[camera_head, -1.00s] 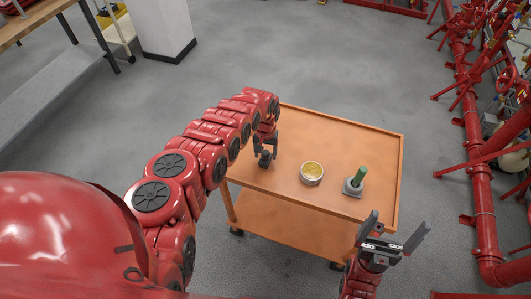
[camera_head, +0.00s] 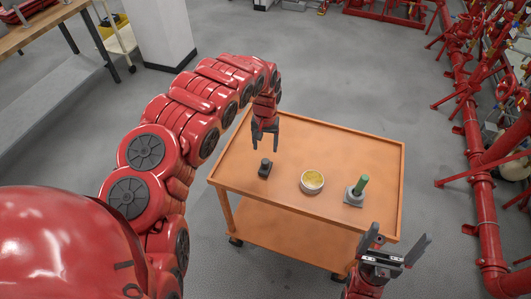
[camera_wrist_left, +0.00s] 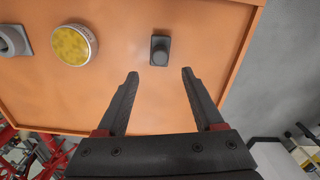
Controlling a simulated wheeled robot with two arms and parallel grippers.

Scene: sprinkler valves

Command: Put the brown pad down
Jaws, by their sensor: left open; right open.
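A small dark pad with a raised grip (camera_head: 265,168) stands on the left part of the orange cart top (camera_head: 330,145); it looks nearly black, and I cannot make out brown. It also shows in the left wrist view (camera_wrist_left: 160,50), beyond the fingertips. My left gripper (camera_head: 265,143) is open and empty above the pad, apart from it, fingers pointing down. My right gripper (camera_head: 400,240) is open and empty, by the cart's near right corner.
A round tin with yellow contents (camera_head: 312,181) stands mid-cart. Right of it is a grey base with a green handle (camera_head: 357,190). The cart has a raised rim. Red pipes (camera_head: 480,180) run along the right. The far half of the cart top is clear.

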